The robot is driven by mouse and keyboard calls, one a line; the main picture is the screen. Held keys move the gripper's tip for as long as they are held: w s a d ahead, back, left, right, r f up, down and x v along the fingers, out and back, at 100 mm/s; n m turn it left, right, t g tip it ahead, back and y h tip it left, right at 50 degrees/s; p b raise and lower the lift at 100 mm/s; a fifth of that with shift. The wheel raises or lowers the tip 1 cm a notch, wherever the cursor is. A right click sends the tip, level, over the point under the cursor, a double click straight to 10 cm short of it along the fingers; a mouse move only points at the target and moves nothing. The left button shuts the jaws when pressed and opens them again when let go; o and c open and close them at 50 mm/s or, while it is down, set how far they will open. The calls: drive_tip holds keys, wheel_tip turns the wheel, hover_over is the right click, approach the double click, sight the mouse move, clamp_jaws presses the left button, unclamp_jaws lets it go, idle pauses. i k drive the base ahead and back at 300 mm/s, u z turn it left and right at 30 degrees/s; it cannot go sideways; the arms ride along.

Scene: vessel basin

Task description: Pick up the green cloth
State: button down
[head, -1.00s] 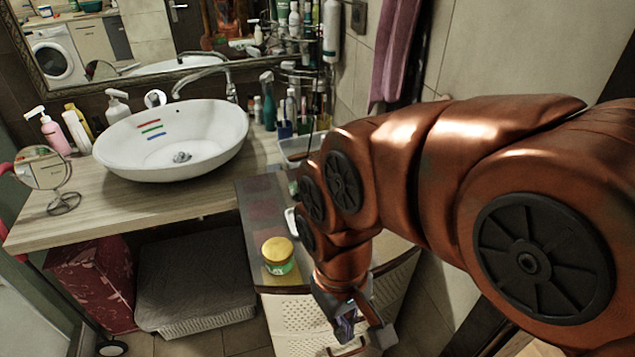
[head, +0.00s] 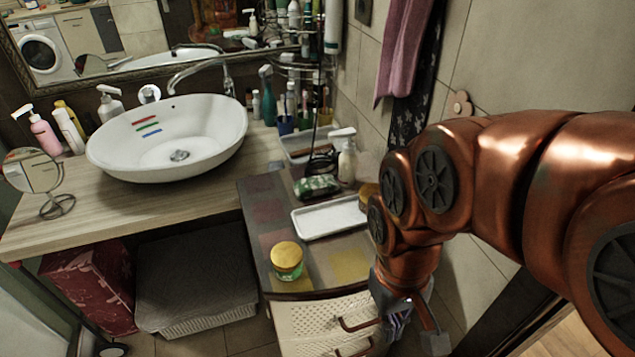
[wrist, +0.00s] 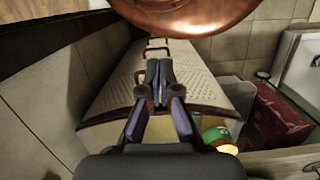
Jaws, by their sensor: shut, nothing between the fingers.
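A narrow green strip (head: 150,126) lies on the inner back wall of the white basin (head: 215,148), between a red strip (head: 145,120) and a blue strip (head: 152,134). I cannot tell from its size whether it is cloth. My gripper (head: 399,324) is low at the right, in front of the drawer cabinet and well apart from the basin. In the wrist view my gripper (wrist: 159,84) has its fingers together, with nothing between them. The basin interior does not show in the wrist view.
The cabinet top holds a yellow-lidded jar (head: 287,261), a white tray (head: 330,217), a dark green packet (head: 317,187) and a pump bottle (head: 347,162). Bottles and a round mirror (head: 32,171) stand left of the basin. A faucet (head: 202,70) arches behind it.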

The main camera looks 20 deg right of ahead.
sight(323, 185)
drive_tip(key=u, duration=0.05)
drive_tip(key=k, duration=0.5)
drive_tip(key=u, duration=1.85)
drive_tip(key=i, duration=1.4)
drive_tip(key=z, duration=1.25)
